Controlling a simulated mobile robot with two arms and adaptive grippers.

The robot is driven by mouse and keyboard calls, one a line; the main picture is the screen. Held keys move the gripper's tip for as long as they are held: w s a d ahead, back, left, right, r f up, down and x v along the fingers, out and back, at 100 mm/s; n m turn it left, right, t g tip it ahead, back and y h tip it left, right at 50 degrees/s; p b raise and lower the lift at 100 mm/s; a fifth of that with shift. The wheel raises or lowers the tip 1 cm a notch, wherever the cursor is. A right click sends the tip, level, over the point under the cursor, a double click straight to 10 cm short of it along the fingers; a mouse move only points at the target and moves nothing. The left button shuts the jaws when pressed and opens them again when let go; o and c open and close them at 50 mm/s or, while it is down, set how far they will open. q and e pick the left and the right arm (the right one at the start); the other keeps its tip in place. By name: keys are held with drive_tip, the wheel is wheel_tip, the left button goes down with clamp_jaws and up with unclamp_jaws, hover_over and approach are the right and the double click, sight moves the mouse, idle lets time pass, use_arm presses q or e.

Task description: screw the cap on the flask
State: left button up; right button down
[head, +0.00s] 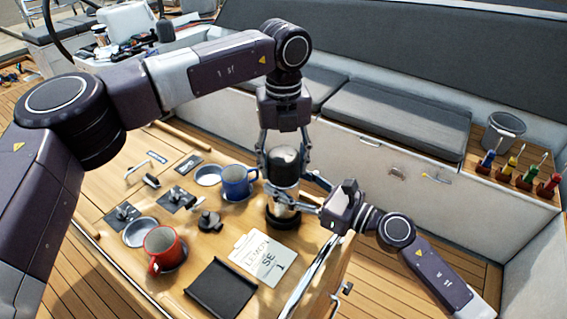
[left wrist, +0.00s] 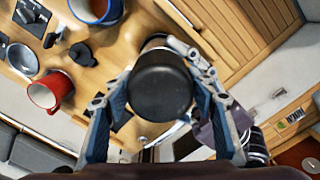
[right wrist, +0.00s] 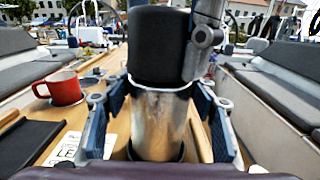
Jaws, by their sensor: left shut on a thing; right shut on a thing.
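The steel flask (head: 284,197) with a dark foot stands upright at the right end of the wooden table (head: 205,285); its body also shows in the right wrist view (right wrist: 160,120). The black cap (head: 284,165) sits upright on top of it, with a thin pale line at the seam in the right wrist view (right wrist: 168,45). My left gripper (head: 284,172) reaches down from above, its fingers shut on the sides of the cap. My right gripper (head: 300,203) comes in from the right, low, and is shut on the flask body. Whether the thread is engaged cannot be told.
A blue mug (head: 237,182) and a red mug (head: 163,246) stand left of the flask. A small black object (head: 209,221), a lettered card (head: 264,258) and a black tray (head: 221,288) lie near. Screwdrivers (head: 510,168) and a bucket (head: 501,132) are far right.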

sight(283, 153)
use_arm(q)
drive_tip(key=m, duration=0.8)
drive_tip(key=shift+m, duration=0.3)
drive_tip(key=m, duration=0.4)
drive_tip(key=shift+m, duration=0.4)
drive_tip(key=m, duration=0.4)
drive_tip(key=shift+a+m, duration=0.1)
drive_tip(key=shift+m, duration=0.2)
drive_tip(key=o, duration=1.3)
drive_tip(key=shift+c, duration=0.2)
drive_tip(key=shift+r, duration=2.25)
drive_tip(key=shift+c, duration=0.4)
